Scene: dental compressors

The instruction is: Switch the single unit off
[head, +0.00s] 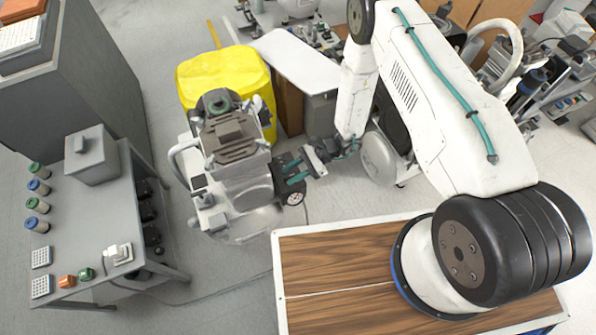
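The single unit, a grey and white dental compressor (238,165), stands on the floor left of centre, with a ribbed motor head on top. A dark box (284,160) sits at its right side, above a small wheel-like dial (293,198). My gripper (290,172) reaches in from the right at this dark box. Its two teal-tipped fingers look apart, with nothing visible between them. Whether they touch the box cannot be told. The switch itself is too small to make out, and its position cannot be read.
A yellow bin (225,72) stands close behind the unit. A grey table (95,220) with jars, a box and small parts is at the left. More compressor equipment (540,85) crowds the back right. A cable runs on the floor. My wood-topped base fills the front.

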